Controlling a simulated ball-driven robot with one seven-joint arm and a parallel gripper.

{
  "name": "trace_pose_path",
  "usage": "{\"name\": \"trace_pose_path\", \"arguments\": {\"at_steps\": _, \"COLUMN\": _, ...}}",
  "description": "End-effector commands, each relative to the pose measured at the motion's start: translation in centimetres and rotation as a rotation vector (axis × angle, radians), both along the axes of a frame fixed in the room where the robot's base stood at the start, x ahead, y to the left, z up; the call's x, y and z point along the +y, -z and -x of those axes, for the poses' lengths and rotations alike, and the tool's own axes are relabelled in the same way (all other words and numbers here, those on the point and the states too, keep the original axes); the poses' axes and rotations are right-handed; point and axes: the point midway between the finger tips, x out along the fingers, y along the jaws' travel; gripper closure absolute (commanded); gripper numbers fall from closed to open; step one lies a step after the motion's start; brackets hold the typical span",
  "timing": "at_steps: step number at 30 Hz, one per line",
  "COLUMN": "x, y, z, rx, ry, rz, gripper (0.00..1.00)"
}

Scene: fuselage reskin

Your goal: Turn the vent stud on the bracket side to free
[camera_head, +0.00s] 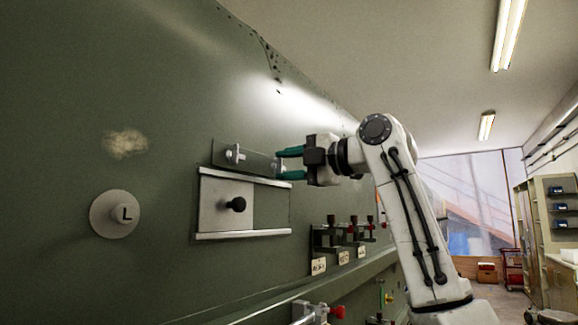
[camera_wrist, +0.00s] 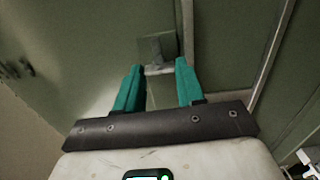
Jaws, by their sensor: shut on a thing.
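A grey metal plate (camera_head: 256,160) is fixed on the green fuselage skin. A wing-shaped stud (camera_head: 235,154) stands free at its left part. My gripper (camera_head: 280,163) reaches the plate's right end from the right, its two teal fingers one above the other.
Just below is a railed panel (camera_head: 270,207) with a black knob (camera_head: 236,204). Labelled clamps with red tips (camera_head: 352,232) line the ledge at the lower right. Shelves (camera_head: 555,205) stand far right.

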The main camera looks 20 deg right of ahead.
Motion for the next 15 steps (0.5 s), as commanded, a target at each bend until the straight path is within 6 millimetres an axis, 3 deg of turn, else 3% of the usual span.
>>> {"name": "trace_pose_path", "arguments": {"at_steps": 5, "x": 0.13, "y": 0.30, "z": -0.03, "rx": 0.007, "ry": -0.003, "rz": 0.005, "gripper": 0.92}}
{"name": "trace_pose_path", "arguments": {"at_steps": 6, "x": 0.12, "y": 0.31, "z": -0.04, "rx": 0.007, "ry": -0.003, "rz": 0.005, "gripper": 0.60}}
{"name": "trace_pose_path", "arguments": {"at_steps": 13, "x": 0.07, "y": 0.21, "z": -0.04, "rx": 0.005, "ry": -0.002, "rz": 0.002, "gripper": 0.38}}
{"name": "trace_pose_path", "arguments": {"at_steps": 15, "x": 0.05, "y": 0.17, "z": -0.02, "rx": 0.004, "ry": -0.001, "rz": 0.002, "gripper": 0.36}}
